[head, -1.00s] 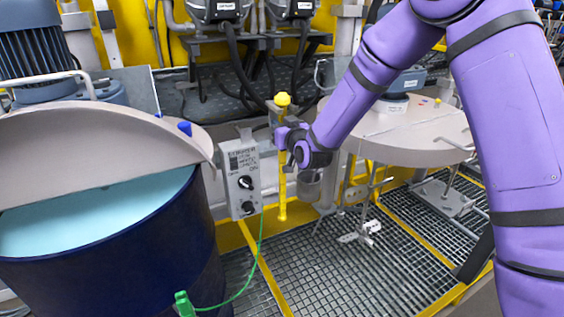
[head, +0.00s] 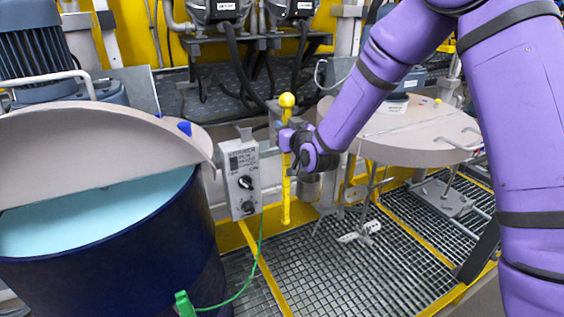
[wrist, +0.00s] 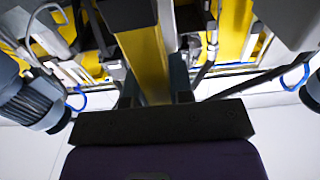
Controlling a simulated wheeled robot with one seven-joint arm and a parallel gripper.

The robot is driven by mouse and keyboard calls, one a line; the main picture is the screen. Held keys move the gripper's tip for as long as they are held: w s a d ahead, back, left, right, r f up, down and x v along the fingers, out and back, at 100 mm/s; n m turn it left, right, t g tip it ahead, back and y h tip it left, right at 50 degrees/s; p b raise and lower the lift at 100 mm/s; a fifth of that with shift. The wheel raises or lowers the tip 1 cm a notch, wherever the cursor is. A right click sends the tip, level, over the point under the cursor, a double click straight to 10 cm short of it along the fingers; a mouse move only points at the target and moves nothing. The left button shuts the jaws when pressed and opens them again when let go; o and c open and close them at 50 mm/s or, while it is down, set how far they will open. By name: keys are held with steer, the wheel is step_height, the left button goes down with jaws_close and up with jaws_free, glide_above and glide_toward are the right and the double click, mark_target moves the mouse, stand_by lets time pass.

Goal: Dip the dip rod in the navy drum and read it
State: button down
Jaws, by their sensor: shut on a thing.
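The yellow dip rod (head: 286,205) stands upright to the right of the control box, its round yellow knob on top. My gripper (head: 287,141) is shut on the rod in its upper part, below the knob. In the wrist view the yellow rod (wrist: 145,60) runs between my gripper's fingers (wrist: 155,92). The navy drum (head: 120,250) stands at the left, partly open, with light blue liquid (head: 90,220) inside. A grey lid (head: 100,150) with a blue plug covers its back part. I cannot tell whether the rod's lower end is clear of what holds it.
A grey control box (head: 243,180) stands between the drum and the rod. A green cable (head: 262,240) runs from it to a green clamp (head: 184,303) at the drum. A lifted lid with a stirrer (head: 405,132) is at right. Metal grating (head: 330,265) covers the floor.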

steer(key=v, duration=0.7)
steer(key=shift+s, duration=0.25)
stand_by(0.3)
steer(key=shift+d, duration=0.1)
